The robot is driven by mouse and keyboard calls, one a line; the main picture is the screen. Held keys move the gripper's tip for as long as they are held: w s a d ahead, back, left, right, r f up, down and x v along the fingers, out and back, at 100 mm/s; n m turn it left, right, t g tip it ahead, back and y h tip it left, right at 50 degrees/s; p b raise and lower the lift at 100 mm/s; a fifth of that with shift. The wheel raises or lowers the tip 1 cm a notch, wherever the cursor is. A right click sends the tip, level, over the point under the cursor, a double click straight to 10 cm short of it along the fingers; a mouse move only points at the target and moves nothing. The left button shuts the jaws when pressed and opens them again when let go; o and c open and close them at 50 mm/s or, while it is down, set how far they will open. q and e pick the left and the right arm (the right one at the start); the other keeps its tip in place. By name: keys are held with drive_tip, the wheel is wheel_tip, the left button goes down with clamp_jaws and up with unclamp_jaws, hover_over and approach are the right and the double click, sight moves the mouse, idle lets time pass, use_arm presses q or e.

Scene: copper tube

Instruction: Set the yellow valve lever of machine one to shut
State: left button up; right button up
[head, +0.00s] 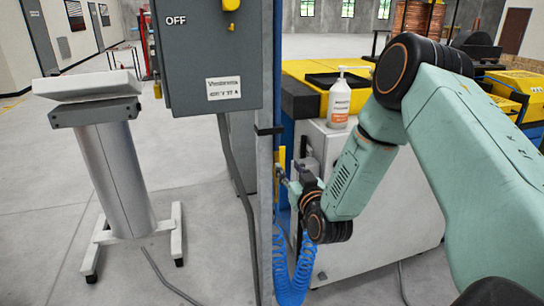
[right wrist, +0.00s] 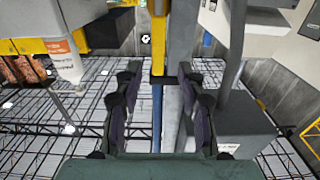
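The yellow valve lever (head: 281,163) stands upright along the grey post in the head view, partly hidden by the post and my gripper. In the right wrist view, the yellow lever (right wrist: 158,45) runs down from the top edge, and its lower end shows between my fingertips. My right gripper (head: 290,178) is close beside the lever in the head view. In the right wrist view, the right gripper (right wrist: 160,72) is open, with one finger on each side of the lever and gaps beside it. I cannot tell whether a finger touches it. My left gripper is not in view.
A grey switch box (head: 207,55) marked OFF hangs on the post (head: 264,200). A coiled blue hose (head: 291,272) hangs below my gripper. A white pump bottle (head: 339,103) stands on the machine cabinet (head: 385,215). A pedestal (head: 115,170) stands left on open floor.

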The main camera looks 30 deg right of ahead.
sight(282, 158)
drive_tip(key=x, duration=0.6)
drive_tip(key=shift+w+d, duration=0.35)
drive_tip(key=shift+w, duration=0.2)
drive_tip(key=shift+a+r, duration=0.1)
drive_tip(key=shift+a, duration=0.15)
drive_tip(key=shift+d, duration=0.2)
drive_tip(key=c, duration=0.6)
drive_tip(key=shift+a, duration=0.15)
clamp_jaws()
